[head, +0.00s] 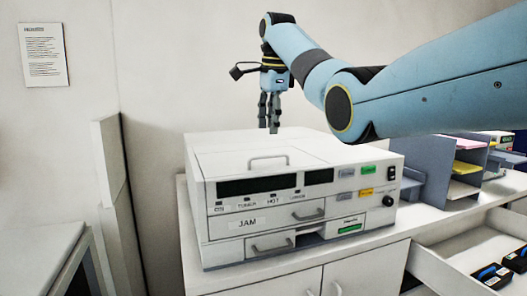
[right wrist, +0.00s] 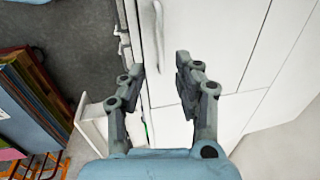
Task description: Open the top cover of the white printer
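The white printer (head: 300,190) stands on a white cabinet in the head view. Its top cover (head: 235,148) lies flat and closed, with a grey bar handle (head: 268,158) near the front edge. My right gripper (head: 268,125) points down over the rear part of the printer top, behind the handle in the picture. In the right wrist view the gripper (right wrist: 160,66) is open and empty, its two fingers apart over the white top. The handle (right wrist: 158,22) shows beyond the fingertips, and nothing touches it. My left gripper is in neither view.
Grey shelf trays (head: 465,165) with coloured paper stand right of the printer. An open drawer (head: 470,245) with dark cartridges juts out at the lower right. A pale panel (head: 115,200) stands at the left. The space above the printer's front is free.

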